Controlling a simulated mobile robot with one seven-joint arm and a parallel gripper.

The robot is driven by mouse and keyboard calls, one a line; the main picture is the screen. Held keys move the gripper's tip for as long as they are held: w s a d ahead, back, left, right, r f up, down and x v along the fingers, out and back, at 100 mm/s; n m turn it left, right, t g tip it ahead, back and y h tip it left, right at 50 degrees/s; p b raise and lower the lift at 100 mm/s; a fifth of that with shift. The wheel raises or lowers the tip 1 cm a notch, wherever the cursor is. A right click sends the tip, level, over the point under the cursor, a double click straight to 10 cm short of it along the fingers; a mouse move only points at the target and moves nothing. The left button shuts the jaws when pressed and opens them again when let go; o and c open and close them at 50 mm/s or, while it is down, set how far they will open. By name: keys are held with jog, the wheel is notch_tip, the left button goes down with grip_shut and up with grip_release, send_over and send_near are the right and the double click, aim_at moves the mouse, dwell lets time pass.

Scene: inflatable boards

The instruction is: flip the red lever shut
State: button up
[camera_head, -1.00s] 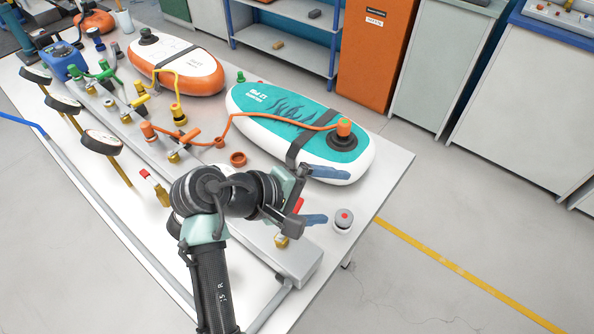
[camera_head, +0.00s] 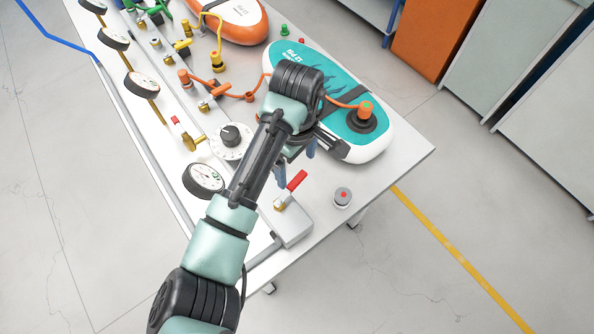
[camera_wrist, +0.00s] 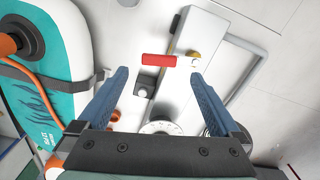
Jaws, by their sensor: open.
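The red lever (camera_head: 297,180) sits on a brass valve (camera_head: 280,204) near the end of the grey manifold (camera_head: 292,229). It sticks out from the valve toward the upper right in the head view. In the wrist view the red lever (camera_wrist: 157,60) lies crosswise, just beyond my fingertips, with the brass valve (camera_wrist: 194,57) at its right end. My gripper (camera_head: 296,163) is open and empty, its blue fingers pointing down near the lever. In the wrist view my gripper (camera_wrist: 160,74) has its fingers spread around the lever's direction. I see no clear contact.
A teal and white board (camera_head: 372,150) with an orange hose lies beyond my gripper. A grey button unit with a red top (camera_head: 342,197) stands right of the lever. A white dial (camera_head: 231,140) and a gauge (camera_head: 205,179) are to the left. The table's right corner is clear.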

aim_at(297, 180)
jog(key=shift+f, duration=2.7)
grip_shut()
jog(key=shift+r, duration=0.1)
